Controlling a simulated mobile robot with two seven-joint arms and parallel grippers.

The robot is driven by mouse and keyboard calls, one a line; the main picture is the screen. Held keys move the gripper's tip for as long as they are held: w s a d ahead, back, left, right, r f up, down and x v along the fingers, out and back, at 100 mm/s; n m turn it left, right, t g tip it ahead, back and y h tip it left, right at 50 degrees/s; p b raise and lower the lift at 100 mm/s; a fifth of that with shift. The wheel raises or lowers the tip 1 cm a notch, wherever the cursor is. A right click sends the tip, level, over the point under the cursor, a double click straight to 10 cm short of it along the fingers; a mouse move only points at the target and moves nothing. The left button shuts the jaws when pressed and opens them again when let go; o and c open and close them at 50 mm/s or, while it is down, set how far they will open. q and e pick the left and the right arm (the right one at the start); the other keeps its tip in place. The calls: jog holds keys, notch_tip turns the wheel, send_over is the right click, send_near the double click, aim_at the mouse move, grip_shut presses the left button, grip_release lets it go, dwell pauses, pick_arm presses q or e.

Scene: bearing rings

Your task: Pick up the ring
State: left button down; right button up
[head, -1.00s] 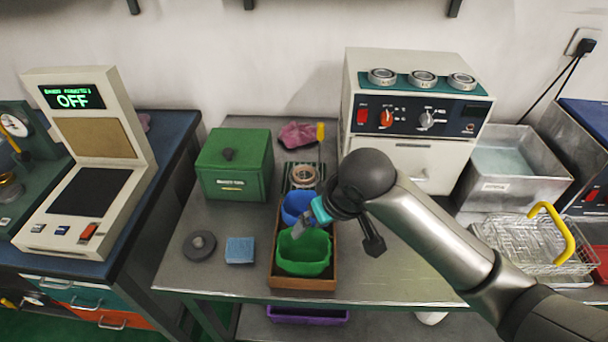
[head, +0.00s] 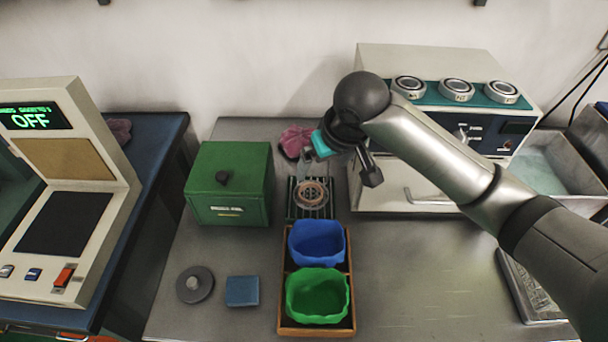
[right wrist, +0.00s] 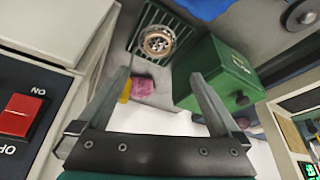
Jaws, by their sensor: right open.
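A metal bearing ring (head: 313,193) with a coppery inner part lies flat on a small dark slatted rack (head: 298,211) behind the blue bin. The ring also shows in the right wrist view (right wrist: 158,42), beyond the fingertips and near the top. My right gripper (head: 304,158) is above and behind the rack, apart from the ring. In the right wrist view its two fingers (right wrist: 160,76) are spread with nothing between them. My left gripper is out of view.
A green box (head: 230,185) stands left of the rack. Blue (head: 317,244) and green (head: 318,296) bins sit in a wooden tray in front. A pink cloth (head: 294,140) lies behind. The oven (head: 380,190) borders the right. Bare tabletop lies right of the tray.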

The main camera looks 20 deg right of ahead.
jog(key=b, duration=0.2)
send_near(312, 195)
jog(key=shift+w+a+f+b, duration=0.15)
jog(key=shift+w+f+b, duration=0.2)
jog(key=shift+f, duration=0.1)
jog(key=shift+w+a+f+b, duration=0.2)
jog(key=shift+w+f, duration=0.15)
jog(key=shift+f, duration=0.1)
jog(key=shift+w+f, duration=0.2)
jog(key=shift+f, duration=0.2)
jog(key=x, duration=0.1)
jog(key=b+x, duration=0.1)
jog(key=x, duration=0.1)
jog(key=b+x, duration=0.1)
jog(key=x, duration=0.1)
jog(key=shift+s+d+f, duration=0.15)
jog(key=shift+d, duration=0.15)
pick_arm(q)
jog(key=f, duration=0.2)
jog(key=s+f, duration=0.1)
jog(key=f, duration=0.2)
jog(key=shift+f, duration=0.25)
pick_arm(e)
jog(key=shift+s, duration=0.1)
